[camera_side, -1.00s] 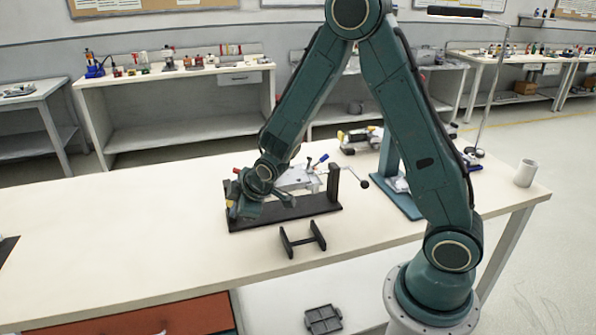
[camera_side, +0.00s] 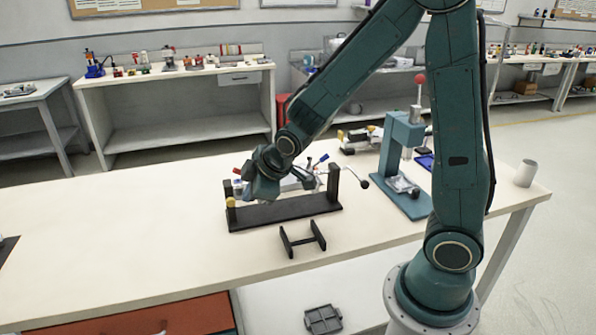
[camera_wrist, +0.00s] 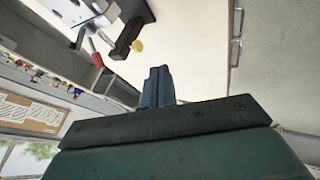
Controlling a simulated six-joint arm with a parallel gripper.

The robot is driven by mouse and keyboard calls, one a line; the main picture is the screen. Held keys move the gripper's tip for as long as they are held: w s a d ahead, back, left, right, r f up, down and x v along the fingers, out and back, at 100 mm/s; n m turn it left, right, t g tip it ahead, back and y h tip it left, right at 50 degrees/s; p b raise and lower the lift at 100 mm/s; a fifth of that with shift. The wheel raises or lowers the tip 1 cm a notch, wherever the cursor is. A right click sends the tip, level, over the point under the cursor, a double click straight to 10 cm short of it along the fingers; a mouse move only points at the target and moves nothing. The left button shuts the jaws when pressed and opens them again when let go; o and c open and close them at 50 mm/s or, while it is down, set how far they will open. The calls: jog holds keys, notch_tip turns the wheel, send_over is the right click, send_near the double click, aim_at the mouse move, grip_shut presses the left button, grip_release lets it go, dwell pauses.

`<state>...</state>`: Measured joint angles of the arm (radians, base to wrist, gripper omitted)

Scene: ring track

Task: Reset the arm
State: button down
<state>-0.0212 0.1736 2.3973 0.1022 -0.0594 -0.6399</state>
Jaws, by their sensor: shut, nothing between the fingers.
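My gripper (camera_side: 262,187) is above the left part of a dark fixture base (camera_side: 285,211) on the cream workbench in the side view. In the wrist view my gripper's blue-grey fingers (camera_wrist: 157,87) are together, with nothing between them. The fixture carries dark end posts, a yellow knob (camera_side: 231,202) at its left end and a crank handle (camera_side: 363,184) at its right. My gripper hides part of the fixture. In the wrist view the yellow knob (camera_wrist: 137,46) and a red-tipped lever (camera_wrist: 97,60) lie beyond the fingers, apart from them.
A small black stand (camera_side: 303,239) sits in front of the fixture. The left part of the workbench (camera_side: 110,240) is clear.

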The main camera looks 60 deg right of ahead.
dwell(0.4)
jog(key=s+r+m, duration=0.2)
jog(key=s+r, duration=0.2)
jog(key=s, duration=0.3)
jog(key=s+a+r+m+g, duration=0.1)
jog(key=s+r+m, duration=0.1)
jog(key=s+r, duration=0.3)
jog(key=s+r+m+y, duration=0.1)
jog(key=s+r+m, duration=0.2)
jog(key=s, duration=0.7)
jog(key=shift+s+a+r+g, duration=0.3)
jog(key=shift+a+r+g, duration=0.1)
jog(key=shift+r, duration=0.4)
